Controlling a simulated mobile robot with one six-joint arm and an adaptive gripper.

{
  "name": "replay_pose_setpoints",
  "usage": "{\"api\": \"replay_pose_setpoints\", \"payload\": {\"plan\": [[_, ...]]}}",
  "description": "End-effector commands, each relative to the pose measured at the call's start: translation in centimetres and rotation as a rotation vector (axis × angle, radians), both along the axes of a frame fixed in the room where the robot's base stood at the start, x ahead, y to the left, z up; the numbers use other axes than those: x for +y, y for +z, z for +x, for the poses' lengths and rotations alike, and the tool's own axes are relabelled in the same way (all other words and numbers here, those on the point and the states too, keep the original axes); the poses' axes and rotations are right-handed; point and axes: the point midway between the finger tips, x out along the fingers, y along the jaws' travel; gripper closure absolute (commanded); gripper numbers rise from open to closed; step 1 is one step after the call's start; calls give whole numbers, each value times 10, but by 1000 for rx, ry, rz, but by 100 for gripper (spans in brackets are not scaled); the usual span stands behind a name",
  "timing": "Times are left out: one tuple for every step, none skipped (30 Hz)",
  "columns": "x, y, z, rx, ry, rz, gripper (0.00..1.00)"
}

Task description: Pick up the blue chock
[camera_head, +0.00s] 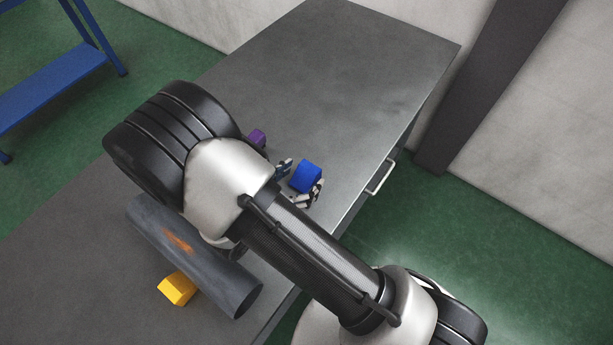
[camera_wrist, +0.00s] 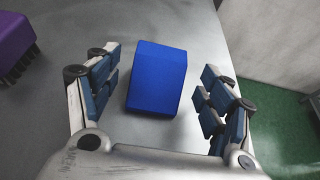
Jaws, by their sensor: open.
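The blue chock (camera_head: 306,176) lies on the grey table, close to its right edge. In the wrist view the blue chock (camera_wrist: 157,78) sits between my two fingers, with a gap on each side. My gripper (camera_head: 299,182) is open, and its fingertips show on either side of the chock in the head view. In the wrist view my gripper (camera_wrist: 160,90) has blue-padded fingers spread apart, and nothing is held. My arm hides part of the table around the gripper in the head view.
A dark cylinder (camera_head: 193,255) and a yellow block (camera_head: 177,288) lie nearer on the table (camera_head: 340,70). The far tabletop is clear.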

Motion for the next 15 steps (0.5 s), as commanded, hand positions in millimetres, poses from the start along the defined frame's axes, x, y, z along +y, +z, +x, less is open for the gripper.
{"api": "replay_pose_setpoints", "payload": {"plan": [[-6, -4, 8, -1, -6, 1, 27], [-9, -5, 11, 0, -4, 0, 27], [-12, -7, 15, 0, -4, 0, 27], [-13, -9, 17, 0, -4, 0, 27], [-15, -10, 19, 0, -3, 0, 27], [-16, -10, 21, 0, -2, -1, 27], [-17, -11, 22, 0, -2, -1, 27], [-17, -11, 23, 0, -1, 0, 27], [-18, -11, 23, 0, -1, 0, 27], [-18, -11, 23, 0, 0, 0, 27], [-17, -10, 23, 0, 0, 0, 27], [-17, -10, 23, 0, 0, 0, 27], [-17, -10, 23, 0, 0, 0, 27], [-17, -10, 23, 0, 0, 0, 27], [-17, -10, 23, 0, 0, 0, 29]]}}
